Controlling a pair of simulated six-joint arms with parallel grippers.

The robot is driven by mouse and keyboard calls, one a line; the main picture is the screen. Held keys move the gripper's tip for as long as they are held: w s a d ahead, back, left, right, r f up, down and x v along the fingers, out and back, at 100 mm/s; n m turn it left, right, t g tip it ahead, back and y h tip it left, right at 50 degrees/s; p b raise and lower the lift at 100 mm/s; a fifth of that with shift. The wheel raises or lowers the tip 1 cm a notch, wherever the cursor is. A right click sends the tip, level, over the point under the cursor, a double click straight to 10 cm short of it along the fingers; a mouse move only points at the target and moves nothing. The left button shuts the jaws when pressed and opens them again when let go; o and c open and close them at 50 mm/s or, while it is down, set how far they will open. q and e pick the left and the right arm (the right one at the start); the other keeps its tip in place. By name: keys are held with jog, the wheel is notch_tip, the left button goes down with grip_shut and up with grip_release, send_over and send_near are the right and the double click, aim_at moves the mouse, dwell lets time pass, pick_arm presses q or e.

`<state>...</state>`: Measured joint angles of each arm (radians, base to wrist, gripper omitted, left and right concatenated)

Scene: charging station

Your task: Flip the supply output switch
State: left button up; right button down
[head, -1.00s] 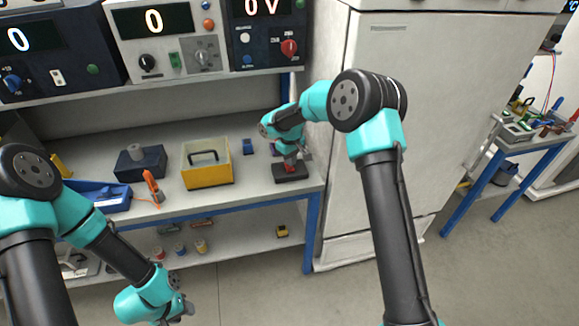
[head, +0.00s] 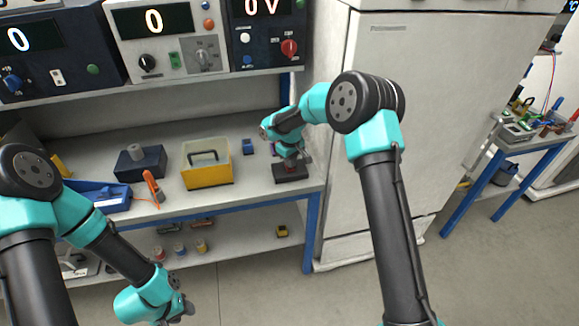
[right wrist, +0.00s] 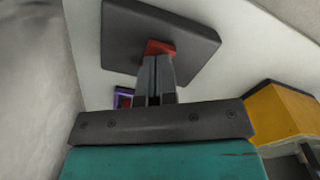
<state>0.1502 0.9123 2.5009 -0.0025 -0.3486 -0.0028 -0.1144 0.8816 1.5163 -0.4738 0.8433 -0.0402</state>
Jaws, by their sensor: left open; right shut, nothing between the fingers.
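A dark flat base (head: 290,174) lies at the right end of the bench. In the right wrist view the base (right wrist: 195,32) carries a red part (right wrist: 158,47). My right gripper (right wrist: 157,72) is shut, with its fingertips right at the red part; I cannot tell whether they touch. In the head view my right gripper (head: 298,158) is low over the base and hides the red part. My left gripper (head: 185,307) hangs open and empty, low in front of the bench.
A yellow bin (head: 206,181), a small blue block (head: 248,147) and a dark box (head: 140,160) stand on the bench. A small purple-framed thing (right wrist: 122,97) lies beside the base. A tall white cabinet (head: 430,110) closes off the right.

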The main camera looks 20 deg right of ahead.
jog(key=shift+f, duration=0.85)
dwell(0.6)
jog(key=shift+r, duration=3.55)
